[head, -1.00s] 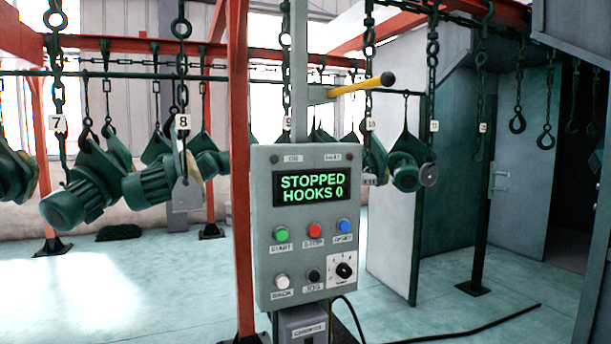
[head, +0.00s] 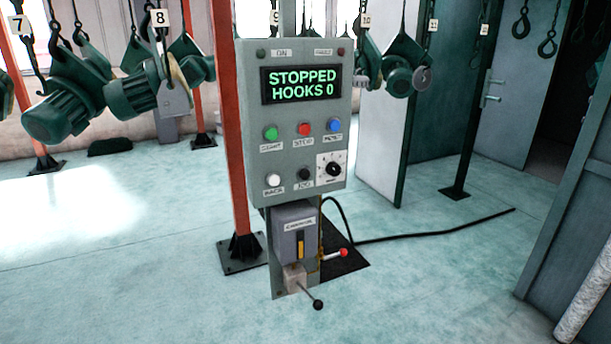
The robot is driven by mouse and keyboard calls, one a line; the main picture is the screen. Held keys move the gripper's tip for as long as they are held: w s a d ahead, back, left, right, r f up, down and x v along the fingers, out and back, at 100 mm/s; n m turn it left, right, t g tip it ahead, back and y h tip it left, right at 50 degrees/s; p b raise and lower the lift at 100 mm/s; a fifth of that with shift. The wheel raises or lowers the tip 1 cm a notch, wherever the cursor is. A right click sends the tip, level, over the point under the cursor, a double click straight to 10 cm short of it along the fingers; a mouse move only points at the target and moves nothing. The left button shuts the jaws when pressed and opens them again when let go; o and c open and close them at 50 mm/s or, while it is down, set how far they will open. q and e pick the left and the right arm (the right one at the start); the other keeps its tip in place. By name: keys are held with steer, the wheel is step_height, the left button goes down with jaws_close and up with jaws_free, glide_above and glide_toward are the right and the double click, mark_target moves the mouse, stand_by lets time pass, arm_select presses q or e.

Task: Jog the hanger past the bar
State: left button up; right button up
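The control box (head: 293,125) stands in the middle of the head view. Its display (head: 301,84) reads STOPPED, HOOKS 0. The black jog button (head: 304,174) is in its lower row, between the white back button (head: 273,180) and a dial (head: 333,169). Green (head: 270,133), red (head: 304,129) and blue (head: 334,125) buttons sit above. Hangers tagged 7, 8 (head: 160,17), 9 and 10 (head: 366,20) hang behind, several bearing green motor-like hoist parts (head: 62,108). The yellow-and-black bar is out of view. Neither gripper is in view.
Below the box are a grey labelled unit (head: 297,235), a black-knobbed lever (head: 318,304) and a red-knobbed handle (head: 343,252). A red post (head: 236,150) stands close left. A black cable (head: 440,232) runs right across the floor. Open floor lies left; a booth with a door stands right.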

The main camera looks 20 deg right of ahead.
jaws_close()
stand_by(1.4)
